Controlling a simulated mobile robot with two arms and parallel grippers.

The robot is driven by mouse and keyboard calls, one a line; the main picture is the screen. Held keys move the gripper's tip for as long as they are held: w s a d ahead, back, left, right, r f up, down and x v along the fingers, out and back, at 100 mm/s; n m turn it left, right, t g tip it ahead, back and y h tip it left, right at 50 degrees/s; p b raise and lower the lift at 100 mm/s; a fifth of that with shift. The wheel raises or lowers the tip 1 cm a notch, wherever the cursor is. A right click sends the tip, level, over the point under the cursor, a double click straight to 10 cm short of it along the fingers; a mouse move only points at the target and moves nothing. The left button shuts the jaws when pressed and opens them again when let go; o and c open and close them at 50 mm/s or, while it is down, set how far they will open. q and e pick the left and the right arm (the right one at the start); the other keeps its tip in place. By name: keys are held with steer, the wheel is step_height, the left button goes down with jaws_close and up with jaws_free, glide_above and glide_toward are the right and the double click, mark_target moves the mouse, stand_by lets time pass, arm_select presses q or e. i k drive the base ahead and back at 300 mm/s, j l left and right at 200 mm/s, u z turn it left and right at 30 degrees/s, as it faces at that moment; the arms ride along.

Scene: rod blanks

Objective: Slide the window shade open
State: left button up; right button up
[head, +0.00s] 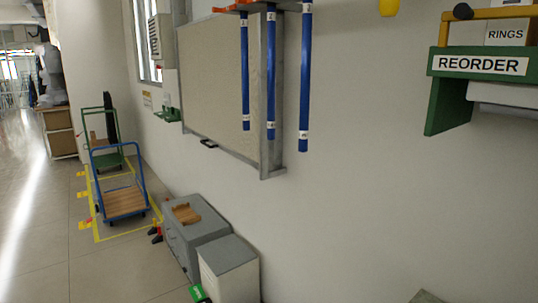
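The window shade (218,85) is most likely the beige panel in a grey frame on the wall, seen at a slant at upper centre left. It covers nearly all of its frame. A small dark handle (208,144) sticks out at its lower edge. Blue rods (304,90) with white bands hang in front of the frame's right side and hide part of it. Neither of my grippers shows in the head view.
A grey cabinet (192,240) and a white-fronted box (229,272) stand below the panel against the wall. Two carts (124,203) stand inside yellow floor lines at left. A green shelf marked REORDER (450,95) juts out at upper right. The floor at far left is clear.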

mark_target(210, 46)
steer(key=i+j+z, duration=0.2)
steer(key=i+j, duration=0.8)
steer(key=i, duration=0.1)
